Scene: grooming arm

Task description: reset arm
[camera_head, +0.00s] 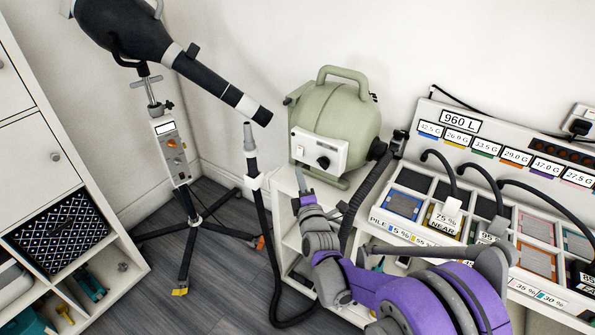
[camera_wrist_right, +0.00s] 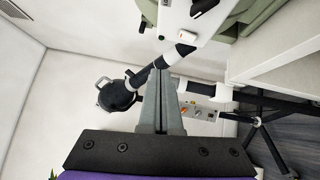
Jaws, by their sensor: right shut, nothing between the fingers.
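A tripod stand (camera_head: 177,160) at the left carries a large black dryer-like body with a long black and grey tube (camera_head: 222,90), tilted down to the right. Which part the task calls the arm is unclear. In the right wrist view, a black rounded head (camera_wrist_right: 117,95) with a black and white tube shows beyond the fingers. My right gripper (camera_head: 301,178) is shut and empty, pointing up in front of the green machine (camera_head: 335,115). In the right wrist view its fingers (camera_wrist_right: 160,75) are together. My left gripper is out of view.
A black hose (camera_head: 262,210) with a grey tip stands between the tripod and my gripper. A white shelf unit (camera_head: 75,190) is at the left. At the right, a white bench carries labelled trays (camera_head: 403,204) and cables. Grey floor is open around the tripod.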

